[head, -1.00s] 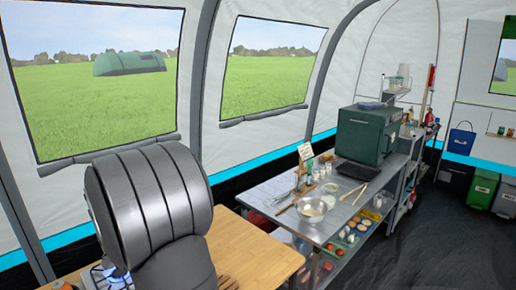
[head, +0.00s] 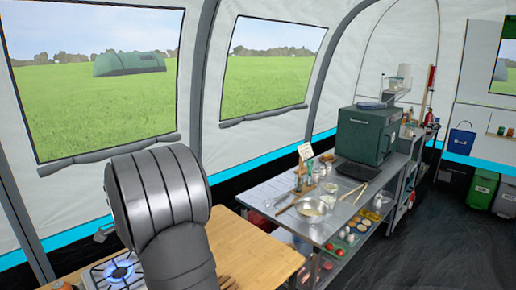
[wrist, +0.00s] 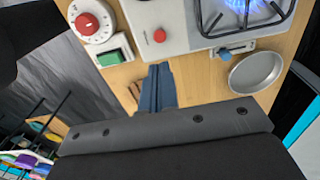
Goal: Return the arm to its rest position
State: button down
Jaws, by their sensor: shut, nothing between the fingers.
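My gripper (wrist: 158,72) shows in the wrist view as a narrow dark blue pair of fingers, closed together with nothing between them. It is above the wooden worktop, below the front edge of the camp stove (wrist: 190,40) in the picture. I cannot tell its exact height. In the head view my grey arm fills the lower left, and I cannot make out the fingers there.
The stove's burner (head: 120,272) is lit with a blue flame. A round metal dish (wrist: 255,72) and a red-and-white dial timer (wrist: 95,22) are beside the stove. The wooden worktop (head: 255,257) has bare room. A metal table (head: 262,196) with a bowl (head: 312,208) stands beyond.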

notch_tip(320, 180, up, 6)
dwell(0.7)
dwell(2.6)
